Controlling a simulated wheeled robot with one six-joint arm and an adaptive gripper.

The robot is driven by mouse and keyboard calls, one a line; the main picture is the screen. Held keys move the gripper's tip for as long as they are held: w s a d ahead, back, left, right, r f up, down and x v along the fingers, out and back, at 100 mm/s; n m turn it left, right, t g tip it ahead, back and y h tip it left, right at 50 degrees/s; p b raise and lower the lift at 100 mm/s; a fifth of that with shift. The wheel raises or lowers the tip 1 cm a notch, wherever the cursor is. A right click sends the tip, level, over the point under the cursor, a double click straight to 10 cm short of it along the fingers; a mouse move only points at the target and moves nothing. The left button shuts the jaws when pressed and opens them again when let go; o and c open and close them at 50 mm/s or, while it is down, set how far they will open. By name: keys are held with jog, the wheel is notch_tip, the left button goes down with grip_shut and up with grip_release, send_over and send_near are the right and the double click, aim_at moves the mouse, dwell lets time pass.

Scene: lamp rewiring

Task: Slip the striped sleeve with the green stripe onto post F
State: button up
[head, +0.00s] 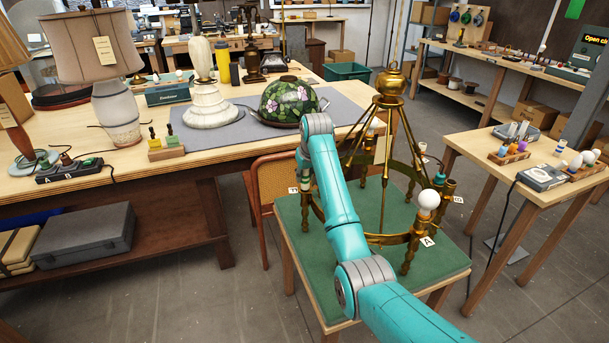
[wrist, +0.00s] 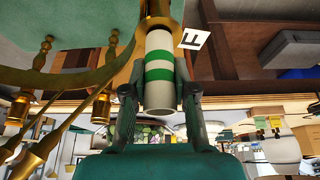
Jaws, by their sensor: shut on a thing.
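My gripper (wrist: 160,92) is shut on the striped sleeve (wrist: 159,98), a whitish tube with green bands, in the wrist view. The sleeve's far end meets a brass post (wrist: 165,14) beside a white tag marked F (wrist: 194,39). I cannot tell whether the sleeve is around the post or only touching its end.
The lamp frame stands on a green-topped table (head: 445,268). A white bulb (head: 428,200) sits on its post by tag A (head: 427,241); tag D (head: 458,199) is farther back. A chair (head: 262,200) stands close at the left. A right-hand bench holds a small tray of parts (head: 508,154).

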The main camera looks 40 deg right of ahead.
jog(key=shift+f, duration=0.1)
dwell(0.6)
jog(key=o, duration=0.8)
jog(key=shift+o, duration=0.2)
jog(key=v, duration=1.2)
